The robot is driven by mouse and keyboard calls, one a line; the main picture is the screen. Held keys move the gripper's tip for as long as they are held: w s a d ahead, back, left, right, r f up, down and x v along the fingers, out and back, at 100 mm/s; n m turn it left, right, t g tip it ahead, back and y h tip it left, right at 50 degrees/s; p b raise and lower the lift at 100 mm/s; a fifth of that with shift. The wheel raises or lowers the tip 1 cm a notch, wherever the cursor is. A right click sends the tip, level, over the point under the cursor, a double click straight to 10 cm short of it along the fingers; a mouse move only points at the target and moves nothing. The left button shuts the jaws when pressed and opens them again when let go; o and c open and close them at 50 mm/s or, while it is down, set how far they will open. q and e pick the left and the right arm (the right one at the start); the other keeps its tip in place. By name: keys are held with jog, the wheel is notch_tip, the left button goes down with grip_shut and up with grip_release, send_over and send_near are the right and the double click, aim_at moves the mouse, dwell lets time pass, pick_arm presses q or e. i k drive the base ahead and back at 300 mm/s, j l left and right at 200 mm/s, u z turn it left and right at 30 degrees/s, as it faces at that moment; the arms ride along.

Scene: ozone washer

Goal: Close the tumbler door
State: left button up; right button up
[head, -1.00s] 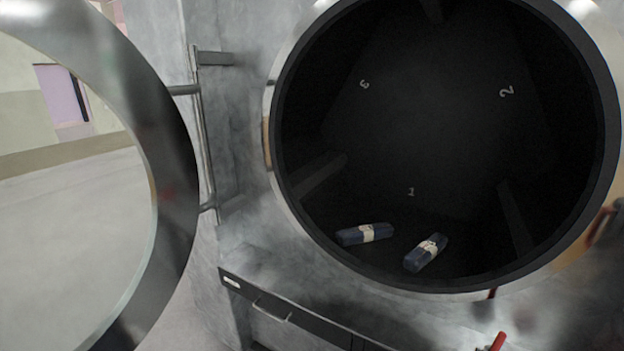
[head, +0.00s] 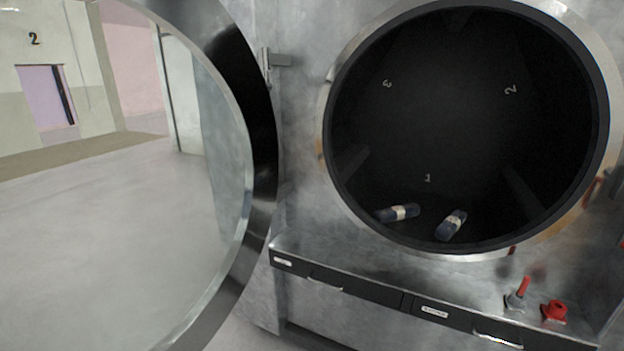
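The tumbler door (head: 262,130) is a large round metal ring with a glass pane. It stands wide open at the left, swung out toward me, and its left part is cut off by the picture edge. The round tumbler opening (head: 470,120) is dark inside, with a metal rim. Two dark blue bundles with pale bands, one at the left (head: 397,213) and one at the right (head: 451,225), lie at the bottom of the drum. Neither of my grippers is in view.
A metal ledge (head: 400,280) with dark drawer fronts and handles juts out below the opening. Open grey floor (head: 100,230) shows through the door glass.

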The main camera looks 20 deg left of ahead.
aim_at(205, 29)
jog(key=k+j+z, duration=0.1)
jog(key=k+j, duration=0.45)
jog(key=k, duration=0.25)
jog(key=k+j+z, duration=0.3)
jog(key=k+j, duration=0.55)
jog(key=j, duration=0.3)
jog(key=k+j+z, duration=0.1)
jog(key=j, duration=0.25)
jog(key=k+j, duration=0.1)
jog(key=j, duration=0.3)
jog(key=j+z, duration=0.15)
jog(key=j, duration=1.1)
